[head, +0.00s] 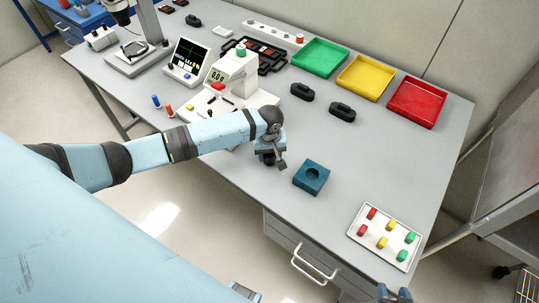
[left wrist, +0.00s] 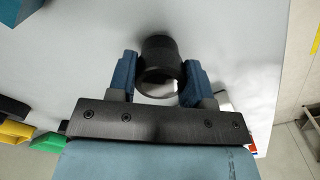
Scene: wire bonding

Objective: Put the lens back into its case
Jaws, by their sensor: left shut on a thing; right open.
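The lens (left wrist: 160,52) is a short black cylinder, seen in the left wrist view between the two blue fingers of my left gripper (left wrist: 160,72). My left gripper is shut on it. In the head view my left gripper (head: 270,155) is over the table, just left of the case, and I cannot make the lens out clearly there. The case (head: 312,177) is a teal block with a round recess in its top, and the recess looks empty. My right gripper (head: 393,294) is open at the bottom edge of the head view, near the table's front.
A white tray (head: 358,238) with several coloured pieces lies right of the case. Two black objects (head: 303,91) (head: 342,112) lie behind it. Green (head: 319,57), yellow (head: 365,76) and red (head: 417,101) bins line the back. A white machine (head: 238,77) stands left. Table around the case is clear.

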